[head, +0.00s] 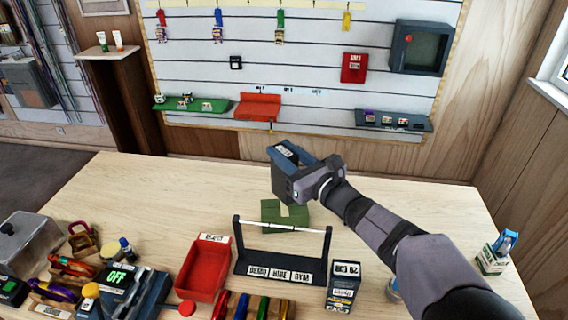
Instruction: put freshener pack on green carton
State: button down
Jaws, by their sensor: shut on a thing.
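My gripper (292,168) is above the middle of the table, shut on a dark blue pack with a pale label (285,151), which I take for the freshener pack. The gripper hides part of the pack. A green carton (270,211) is on the table below and slightly in front of the gripper, behind the dark rack. The pack is apart from the carton, higher in the picture. The rack's bar crosses in front of the carton, and a paler patch shows on it.
A dark rack with a pale bar (283,266) stands in front of the carton. A red bin (203,268) is to its left, a dark labelled box (344,286) to its right. A small green-and-white box (491,262) is at far right. The table's back left is clear.

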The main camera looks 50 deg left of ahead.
notch_tip(320, 180, down, 4)
jog(key=shift+r+p, duration=0.2)
jog(key=shift+p, duration=0.35)
jog(key=shift+f, duration=0.2)
jog(key=c, duration=1.4)
grip_release()
jog(key=shift+r, duration=0.1)
jog(key=d+b, duration=0.4)
jog(key=d, duration=0.8)
jog(key=shift+b, duration=0.3)
jog(key=shift+r, duration=0.1)
